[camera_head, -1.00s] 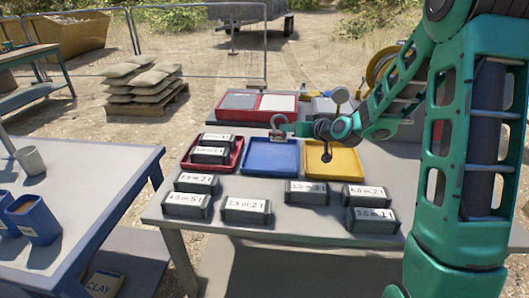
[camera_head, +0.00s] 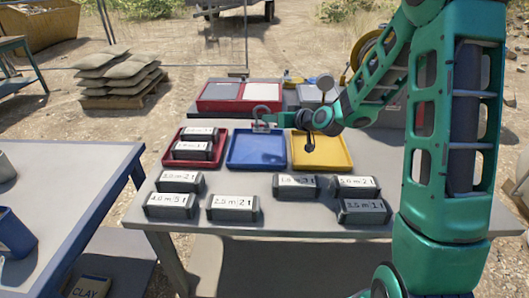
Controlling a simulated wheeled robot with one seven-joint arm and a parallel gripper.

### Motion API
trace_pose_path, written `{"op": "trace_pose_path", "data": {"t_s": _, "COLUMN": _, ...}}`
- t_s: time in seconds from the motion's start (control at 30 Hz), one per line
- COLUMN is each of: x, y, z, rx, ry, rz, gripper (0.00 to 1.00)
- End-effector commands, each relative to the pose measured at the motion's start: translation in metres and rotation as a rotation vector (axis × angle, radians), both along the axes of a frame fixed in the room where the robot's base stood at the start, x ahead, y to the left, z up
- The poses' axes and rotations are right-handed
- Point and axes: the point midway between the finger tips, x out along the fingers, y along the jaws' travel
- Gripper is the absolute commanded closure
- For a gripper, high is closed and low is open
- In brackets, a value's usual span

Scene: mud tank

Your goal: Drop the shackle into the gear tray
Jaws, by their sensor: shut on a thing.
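The shackle (camera_head: 262,111) is a small grey curved piece at the end of my arm. My gripper (camera_head: 268,125) is shut on it and holds it near the back edge of the blue tray (camera_head: 258,160) in the picture. The height above the table is hard to judge. The blue tray looks empty. A red tray (camera_head: 171,157) on its left holds two labelled dark blocks. A yellow tray (camera_head: 322,163) on its right looks empty, and part of my wrist covers its back edge. No label shows which one is the gear tray.
Several labelled dark blocks (camera_head: 234,208) stand in front of the trays on the grey table (camera_head: 285,228). A red case with pale panels (camera_head: 248,103) lies behind. A blue-edged table (camera_head: 65,190) stands at the left. My arm blocks the right side.

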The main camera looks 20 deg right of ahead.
Motion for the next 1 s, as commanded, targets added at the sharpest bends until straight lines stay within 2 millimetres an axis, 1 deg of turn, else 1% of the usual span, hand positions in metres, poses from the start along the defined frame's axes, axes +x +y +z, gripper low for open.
{"op": "trace_pose_path", "data": {"t_s": 0.03, "x": 0.000, "y": 0.000, "z": -0.007, "rx": 0.002, "ry": 0.003, "rz": -0.001, "gripper": 1.00}}
{"op": "trace_pose_path", "data": {"t_s": 0.1, "x": 0.000, "y": 0.000, "z": -0.015, "rx": 0.001, "ry": 0.003, "rz": 0.000, "gripper": 1.00}}
{"op": "trace_pose_path", "data": {"t_s": 0.33, "x": 0.000, "y": 0.001, "z": -0.036, "rx": 0.001, "ry": 0.001, "rz": 0.001, "gripper": 1.00}}
{"op": "trace_pose_path", "data": {"t_s": 0.5, "x": 0.000, "y": 0.000, "z": -0.042, "rx": 0.001, "ry": 0.000, "rz": -0.002, "gripper": 1.00}}
{"op": "trace_pose_path", "data": {"t_s": 0.77, "x": 0.000, "y": 0.000, "z": -0.043, "rx": 0.000, "ry": -0.001, "rz": -0.001, "gripper": 1.00}}
{"op": "trace_pose_path", "data": {"t_s": 0.8, "x": 0.000, "y": 0.000, "z": -0.043, "rx": 0.000, "ry": -0.001, "rz": -0.001, "gripper": 0.88}}
{"op": "trace_pose_path", "data": {"t_s": 0.87, "x": 0.000, "y": 0.000, "z": -0.043, "rx": 0.000, "ry": -0.001, "rz": -0.001, "gripper": 0.74}}
{"op": "trace_pose_path", "data": {"t_s": 0.9, "x": 0.000, "y": 0.000, "z": -0.043, "rx": 0.000, "ry": -0.001, "rz": -0.001, "gripper": 0.69}}
{"op": "trace_pose_path", "data": {"t_s": 1.0, "x": 0.000, "y": 0.000, "z": -0.043, "rx": 0.000, "ry": -0.001, "rz": -0.001, "gripper": 0.69}}
